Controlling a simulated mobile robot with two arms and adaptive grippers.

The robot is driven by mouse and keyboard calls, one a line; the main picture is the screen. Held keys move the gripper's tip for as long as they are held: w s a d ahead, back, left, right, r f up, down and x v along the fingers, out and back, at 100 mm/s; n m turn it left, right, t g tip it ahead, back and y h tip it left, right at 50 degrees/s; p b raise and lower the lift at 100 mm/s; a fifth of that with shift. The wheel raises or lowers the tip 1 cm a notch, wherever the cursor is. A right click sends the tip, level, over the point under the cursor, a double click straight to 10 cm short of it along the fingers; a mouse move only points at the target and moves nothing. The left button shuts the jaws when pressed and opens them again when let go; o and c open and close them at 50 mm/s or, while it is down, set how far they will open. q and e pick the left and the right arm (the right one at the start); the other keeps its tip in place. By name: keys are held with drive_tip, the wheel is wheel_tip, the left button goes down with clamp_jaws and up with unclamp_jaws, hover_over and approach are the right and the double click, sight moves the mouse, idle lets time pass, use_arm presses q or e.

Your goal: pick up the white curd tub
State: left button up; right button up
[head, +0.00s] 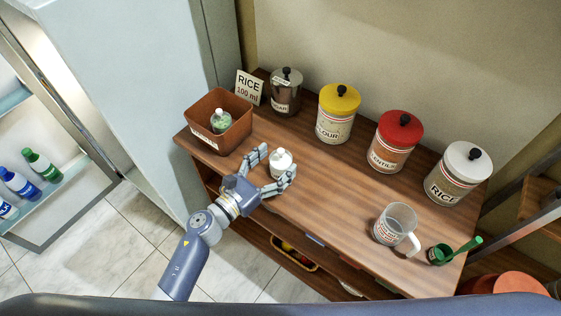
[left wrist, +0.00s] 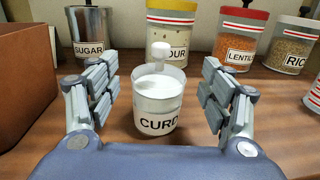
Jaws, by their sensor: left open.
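The white curd tub (head: 281,162) stands upright on the wooden counter, near its front edge in the head view. In the left wrist view the tub (left wrist: 158,101) is centred, with a "CURD" label and a white knob on top. My left gripper (head: 274,167) is open, with its fingers on either side of the tub. In the left wrist view the fingers of the left gripper (left wrist: 158,85) stand apart from the tub, with a gap on both sides. My right gripper is not in view.
A brown box (head: 219,119) holding a green-filled jar stands left of the tub. Sugar (head: 286,91), flour (head: 338,113), lentils (head: 395,141) and rice (head: 458,173) canisters line the back. A measuring cup (head: 396,228) and green scoop (head: 455,250) sit at right. The counter between is clear.

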use_arm(q)
drive_tip(key=shift+x, duration=1.4)
drive_tip(key=c, duration=1.3)
drive_tip(key=shift+r, duration=0.15)
